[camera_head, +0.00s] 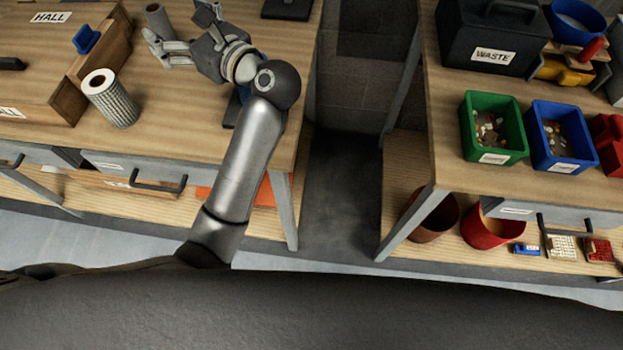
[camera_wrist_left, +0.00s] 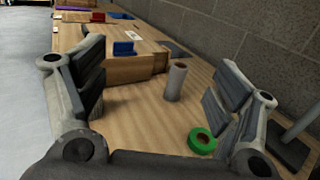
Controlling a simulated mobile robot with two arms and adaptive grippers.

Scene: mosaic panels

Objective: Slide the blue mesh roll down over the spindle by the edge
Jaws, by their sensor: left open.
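My left gripper (camera_head: 154,47) reaches over the left table with its fingers spread, pointing left. In the left wrist view the open jaws (camera_wrist_left: 158,88) hold nothing. A plain grey roll (camera_head: 158,20) stands upright just beyond the fingers; a grey roll (camera_wrist_left: 176,80) also shows between and beyond them in the wrist view. A pale mesh-patterned roll (camera_head: 110,98) stands nearer the front; it looks grey-white, not clearly blue. A thin grey rod (camera_wrist_left: 300,121), possibly the spindle, rises from a dark base (camera_wrist_left: 288,152).
A green tape ring (camera_wrist_left: 201,141) lies near the right finger. A wooden box (camera_head: 100,45) with a blue piece (camera_head: 86,38) stands at the left. A gap separates this table from the right one, which holds a green bin (camera_head: 491,128) and a blue bin (camera_head: 560,136).

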